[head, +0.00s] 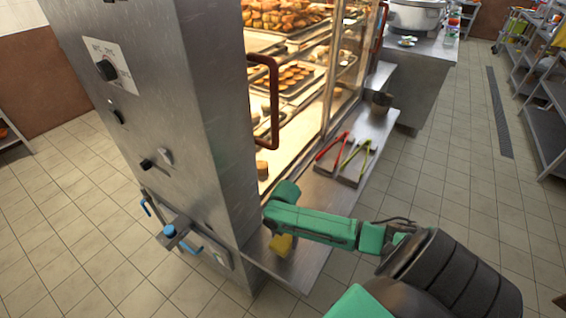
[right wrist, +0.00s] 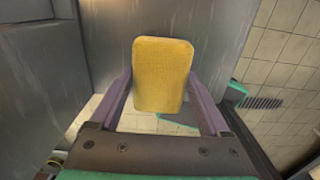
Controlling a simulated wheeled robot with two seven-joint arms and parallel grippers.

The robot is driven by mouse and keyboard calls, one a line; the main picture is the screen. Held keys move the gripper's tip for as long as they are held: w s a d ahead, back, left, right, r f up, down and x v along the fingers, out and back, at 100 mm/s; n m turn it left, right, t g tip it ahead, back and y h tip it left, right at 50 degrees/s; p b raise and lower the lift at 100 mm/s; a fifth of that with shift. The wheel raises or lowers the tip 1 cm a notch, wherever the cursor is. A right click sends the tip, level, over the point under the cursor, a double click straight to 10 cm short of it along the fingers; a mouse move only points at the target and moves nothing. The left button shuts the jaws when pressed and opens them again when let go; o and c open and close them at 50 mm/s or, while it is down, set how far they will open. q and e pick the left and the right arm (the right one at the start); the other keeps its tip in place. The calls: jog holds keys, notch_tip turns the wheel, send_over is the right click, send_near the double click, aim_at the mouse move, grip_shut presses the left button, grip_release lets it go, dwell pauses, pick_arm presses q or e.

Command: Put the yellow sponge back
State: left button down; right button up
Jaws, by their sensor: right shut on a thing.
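The yellow sponge (head: 282,244) shows below my teal right arm in the head view, over the near end of the metal ledge in front of the display cabinet. In the right wrist view the sponge (right wrist: 162,75) is upright between the two purple fingers of my right gripper (right wrist: 163,95), which is shut on it. In the head view my right gripper is mostly hidden by my arm. I cannot tell whether the sponge touches the ledge. My left gripper is not in view.
The lit cabinet (head: 262,110) with baked goods and a red-brown handle stands beside my arm. On its ledge (head: 312,195), red tongs (head: 332,146) and green tongs (head: 356,152) lie on a tray, with a dark cup (head: 381,102) farther back.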

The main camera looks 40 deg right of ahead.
aim_at(284, 245)
notch_tip(284, 245, down, 5)
jog(key=shift+d+f+b, duration=0.1)
jog(key=shift+f+b, duration=0.05)
jog(key=shift+b, duration=0.15)
jog(key=o, duration=1)
jog(key=shift+o, duration=0.8)
jog(key=shift+r, duration=0.2)
notch_tip(284, 245, up, 12)
jog(key=shift+f+p, duration=0.1)
jog(key=shift+p, duration=0.7)
